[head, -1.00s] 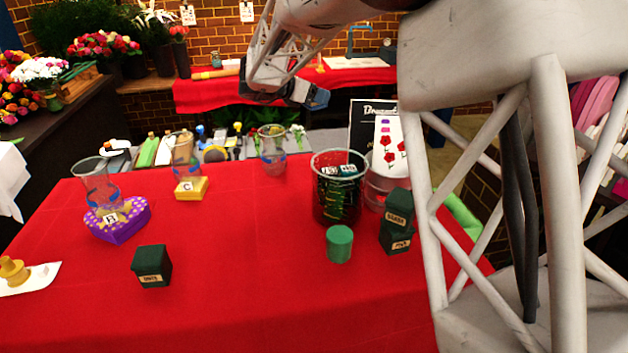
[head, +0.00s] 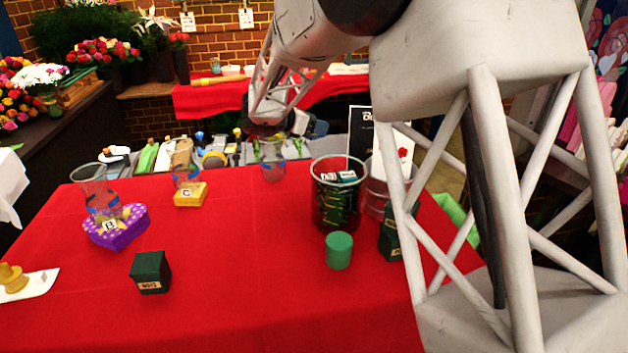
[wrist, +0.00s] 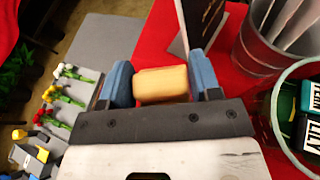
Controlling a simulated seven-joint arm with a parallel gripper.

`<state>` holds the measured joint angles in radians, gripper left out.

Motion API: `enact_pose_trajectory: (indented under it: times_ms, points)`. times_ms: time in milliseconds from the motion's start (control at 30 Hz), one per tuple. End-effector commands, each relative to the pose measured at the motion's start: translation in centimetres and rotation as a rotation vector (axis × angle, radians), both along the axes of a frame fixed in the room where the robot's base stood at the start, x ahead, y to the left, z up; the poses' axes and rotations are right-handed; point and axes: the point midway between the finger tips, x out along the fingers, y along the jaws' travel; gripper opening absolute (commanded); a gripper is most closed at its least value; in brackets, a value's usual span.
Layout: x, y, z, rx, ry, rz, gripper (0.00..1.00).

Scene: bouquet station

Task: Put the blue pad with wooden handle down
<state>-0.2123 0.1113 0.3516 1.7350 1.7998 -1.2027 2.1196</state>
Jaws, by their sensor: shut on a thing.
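My gripper (wrist: 162,83) is shut on the tan wooden handle (wrist: 162,84) in the wrist view, with one blue-grey finger on each side of it. The blue pad that belongs to the handle does not show; it is hidden behind the handle and the gripper body. In the head view my gripper (head: 314,128) is at the far edge of the red table (head: 235,260), mostly hidden by my wrist, and the handle cannot be made out there.
A grey shelf (wrist: 97,45) with several flowers lies left of my gripper in the wrist view. A metal bucket (wrist: 258,50) and a glass container (head: 338,215) stand to the right. A clear vase (head: 272,165) stands near the table's far edge. The table's middle is clear.

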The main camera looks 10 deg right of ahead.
Motion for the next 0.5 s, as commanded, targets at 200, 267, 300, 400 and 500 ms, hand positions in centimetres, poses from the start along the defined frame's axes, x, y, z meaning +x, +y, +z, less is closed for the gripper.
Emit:
enact_pose_trajectory:
  times_ms: [200, 267, 300, 400, 500]
  points:
    - [0.0, 0.0, -3.2, -0.001, 0.005, 0.001, 0.34]
    - [0.0, 0.0, -4.3, 0.000, 0.003, 0.000, 0.34]
    - [0.0, 0.0, -5.1, 0.000, 0.005, 0.001, 0.34]
    - [0.0, 0.0, -7.0, -0.001, 0.005, 0.001, 0.34]
    - [0.0, 0.0, -8.9, -0.001, 0.004, 0.001, 0.34]
